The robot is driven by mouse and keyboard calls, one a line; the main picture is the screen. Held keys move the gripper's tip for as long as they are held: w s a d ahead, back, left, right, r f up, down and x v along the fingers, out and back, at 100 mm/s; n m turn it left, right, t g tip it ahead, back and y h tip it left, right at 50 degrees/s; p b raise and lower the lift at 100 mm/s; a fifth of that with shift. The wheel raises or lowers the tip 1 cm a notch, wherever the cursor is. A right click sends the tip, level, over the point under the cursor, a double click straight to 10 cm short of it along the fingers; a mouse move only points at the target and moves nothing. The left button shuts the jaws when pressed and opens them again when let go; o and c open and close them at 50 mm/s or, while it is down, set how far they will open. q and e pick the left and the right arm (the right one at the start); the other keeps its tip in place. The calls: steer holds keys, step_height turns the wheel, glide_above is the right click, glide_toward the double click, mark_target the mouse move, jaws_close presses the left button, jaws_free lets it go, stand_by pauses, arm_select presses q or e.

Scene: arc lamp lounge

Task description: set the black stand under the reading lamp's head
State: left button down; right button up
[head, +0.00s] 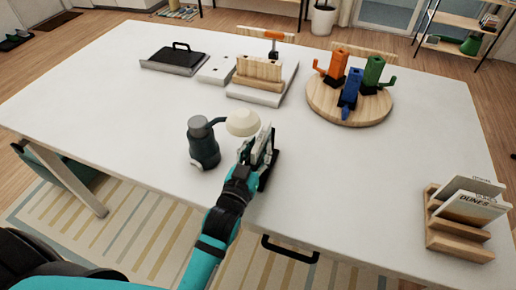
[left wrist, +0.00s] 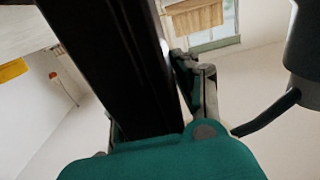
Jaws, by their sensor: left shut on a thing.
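The reading lamp (head: 203,148) stands on the near middle of the table, with a dark body and a short neck reaching right to a cream head (head: 242,122). My left gripper (head: 259,148) is just right of and in front of the lamp head. It is shut on the black stand (head: 270,168), which is mostly hidden by the gripper in the head view. In the left wrist view the stand (left wrist: 110,55) is a long black bar between the fingers, and the lamp's dark body (left wrist: 305,45) is at the right edge. I cannot tell whether the stand touches the table. My right gripper is not in view.
A round wooden board (head: 320,112) with orange, blue and green pieces stands at the back right. A wooden rack (head: 458,240) with cards is at the right. A black-handled tray (head: 172,60) and pale blocks (head: 259,72) are at the back. The table's left side is clear.

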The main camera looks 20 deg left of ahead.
arm_select(q)
steer(key=c, duration=1)
jaws_free()
steer(key=shift+f, duration=0.1)
steer(key=shift+r, duration=0.2)
steer(key=s+b, duration=0.1)
steer(key=s, duration=0.4)
steer(key=s+b, duration=0.1)
steer(key=s, duration=0.5)
steer(key=shift+s+a+f, duration=0.1)
steer(key=shift+a+f, duration=0.05)
steer(key=shift+a, duration=0.05)
steer(key=shift+s, duration=0.4)
